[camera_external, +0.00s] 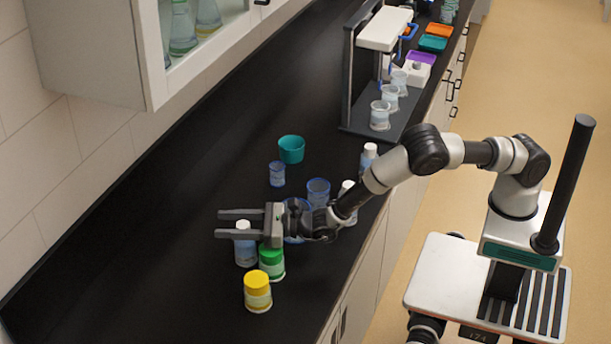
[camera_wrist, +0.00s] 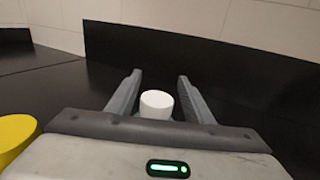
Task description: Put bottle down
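A bottle with a white cap and a clear bluish body (camera_external: 245,252) stands upright on the black counter. My gripper (camera_external: 218,224) is level, with its two fingers at about the height of the cap and pointing left in the external view. In the wrist view, the white cap (camera_wrist: 157,104) lies between the two spread fingers of my gripper (camera_wrist: 159,76). A dark gap shows on each side of the cap, so the fingers are open and apart from it. The fingers partly cover the bottle's upper part in the external view.
A green-capped jar (camera_external: 271,263) and a yellow-capped jar (camera_external: 257,291) stand close by. Blue beakers (camera_external: 318,191), a teal cup (camera_external: 291,149) and white-capped bottles (camera_external: 368,158) stand further back. A tap rack (camera_external: 350,75) is beyond. The counter left of the bottle is clear.

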